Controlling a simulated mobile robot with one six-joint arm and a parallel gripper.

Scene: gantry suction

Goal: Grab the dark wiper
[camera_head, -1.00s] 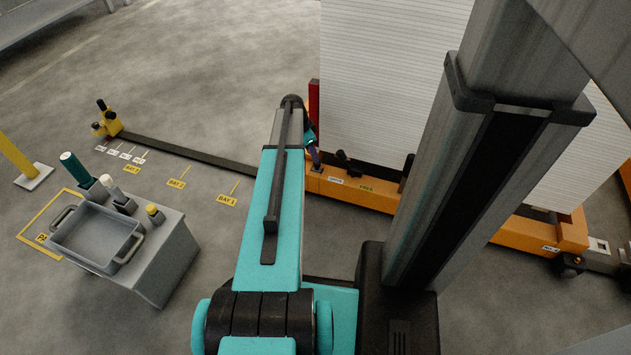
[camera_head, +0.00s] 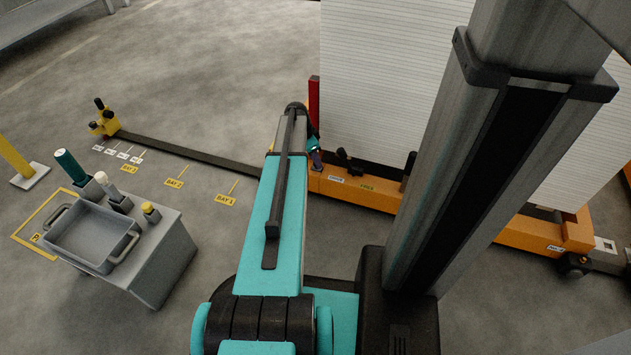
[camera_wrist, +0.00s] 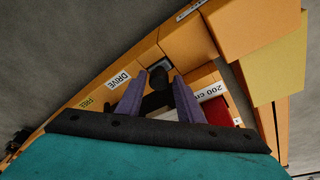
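My gripper (camera_wrist: 159,76) is open, with its two purple fingers apart. In the head view it (camera_head: 317,160) is small, at the left end of the orange beam. A dark piece with a rounded top (camera_wrist: 158,80) stands between and just beyond the fingers in the wrist view. I cannot tell whether the fingers touch it, nor whether it is the dark wiper. The head view shows a black lever-like piece (camera_head: 348,157) on the beam, right of the gripper. I cannot match the two for certain.
The orange beam (camera_head: 490,227) carries DRIVE and FREE labels. A tall pale stack (camera_head: 390,80) stands behind it, and a red post (camera_head: 314,100) beside the gripper. A grey cart (camera_head: 160,262) with a tray and several capped cylinders is at left. Open floor lies behind.

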